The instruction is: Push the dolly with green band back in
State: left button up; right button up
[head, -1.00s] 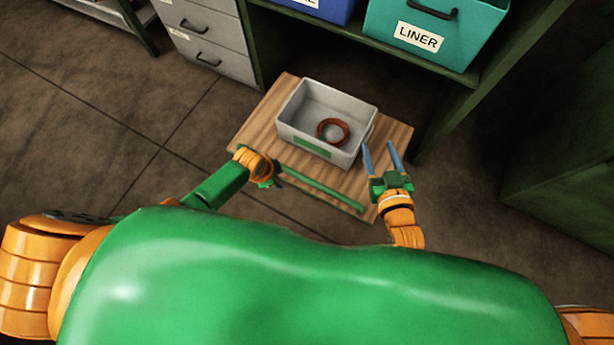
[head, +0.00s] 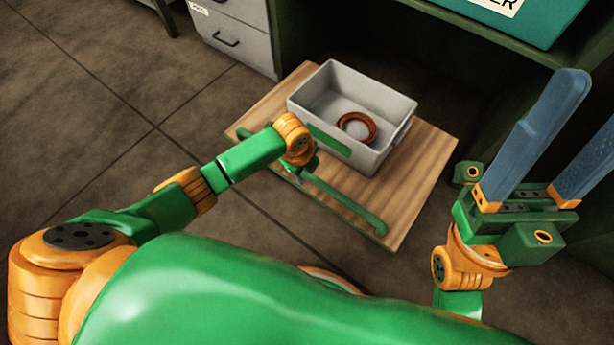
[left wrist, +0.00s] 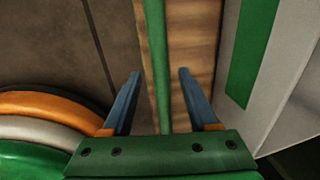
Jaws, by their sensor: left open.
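The dolly (head: 418,185) is a wooden board on the floor, sticking out in front of the dark green shelf unit. A grey bin (head: 385,158) with a green band (head: 330,139) on its front stands on it, with a brown ring (head: 357,127) inside. A green handle bar (head: 345,203) runs along the dolly's near edge. My left gripper (head: 303,172) is at the bar's left part, its fingers mostly hidden by the wrist. In the left wrist view my open left gripper (left wrist: 160,73) has a finger on each side of the bar (left wrist: 156,40), with gaps. My right gripper (head: 575,130) is raised right of the dolly, open and empty.
A grey drawer cabinet (head: 235,38) stands at the back left. A teal bin (head: 530,22) sits on the shelf above the dark bay behind the dolly. The floor (head: 80,130) to the left is clear.

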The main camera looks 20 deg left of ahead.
pick_arm(q)
jog(key=shift+w+f+b, duration=0.2)
jog(key=shift+f+b, duration=0.1)
jog(key=shift+f, duration=0.65)
grip_shut()
dwell(0.7)
